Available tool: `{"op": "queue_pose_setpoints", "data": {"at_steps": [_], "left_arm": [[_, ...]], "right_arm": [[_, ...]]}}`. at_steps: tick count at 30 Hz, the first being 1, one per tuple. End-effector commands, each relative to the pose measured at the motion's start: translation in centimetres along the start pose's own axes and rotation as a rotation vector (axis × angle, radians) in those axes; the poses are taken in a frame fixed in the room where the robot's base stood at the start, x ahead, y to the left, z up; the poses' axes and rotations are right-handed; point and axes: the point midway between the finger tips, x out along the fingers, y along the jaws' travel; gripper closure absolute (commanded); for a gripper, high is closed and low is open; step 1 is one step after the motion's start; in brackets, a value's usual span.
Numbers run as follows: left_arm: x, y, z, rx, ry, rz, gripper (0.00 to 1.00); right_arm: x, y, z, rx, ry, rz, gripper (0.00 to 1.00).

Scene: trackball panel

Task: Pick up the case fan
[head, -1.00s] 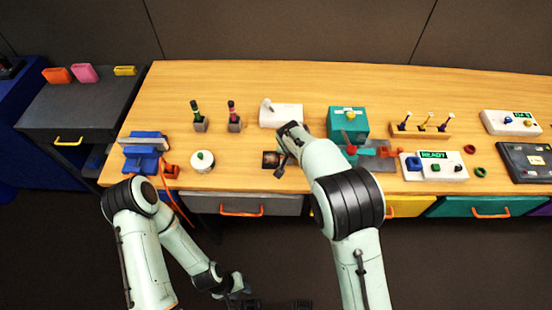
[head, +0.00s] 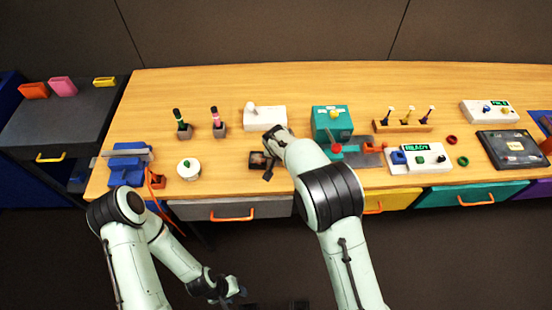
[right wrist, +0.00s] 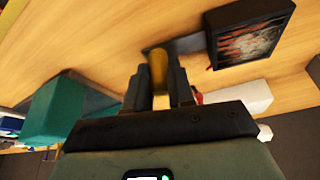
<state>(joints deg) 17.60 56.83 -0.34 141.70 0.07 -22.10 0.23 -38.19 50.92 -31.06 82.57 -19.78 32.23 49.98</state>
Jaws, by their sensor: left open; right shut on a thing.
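The dark square case fan (head: 257,161) is at the front of the bench, left of my right gripper (head: 268,172). In the right wrist view the fan (right wrist: 252,36) is a black frame with a reddish-brown textured face. My right gripper (right wrist: 160,82) is shut there on a tan, rounded post (right wrist: 158,68) beside the fan. The post seems to be part of the fan, but the joint is hidden. I cannot tell whether the fan is clear of the bench top. My left gripper (head: 236,290) is open and empty, low in front of the bench.
A white switch box (head: 265,118) stands behind the fan and a teal box (head: 331,123) to the right. A white round pot (head: 188,169) and a blue clamp-like thing (head: 128,165) are to the left. Bare wood lies between the pot and the fan.

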Motion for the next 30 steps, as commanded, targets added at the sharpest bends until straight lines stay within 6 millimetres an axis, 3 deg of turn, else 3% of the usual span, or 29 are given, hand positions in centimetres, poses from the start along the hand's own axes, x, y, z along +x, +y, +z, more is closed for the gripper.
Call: {"op": "queue_pose_setpoints", "data": {"at_steps": [5,15,21,30], "left_arm": [[0.0,0.0,0.0,0.000,0.000,0.000,0.57],[-0.7,0.4,-0.3,0.002,0.005,0.002,0.57],[-1.3,0.7,-0.7,0.003,0.010,0.003,0.57],[-1.7,0.9,-0.9,0.005,0.013,0.004,0.57]], "right_arm": [[-2.8,-0.1,-1.2,0.003,0.004,-0.005,1.00],[-11.9,-0.1,-5.0,0.002,0.006,-0.006,1.00],[-16.0,0.0,-6.7,0.002,0.005,-0.004,1.00],[-18.2,0.0,-7.5,0.000,0.001,-0.001,1.00]]}}
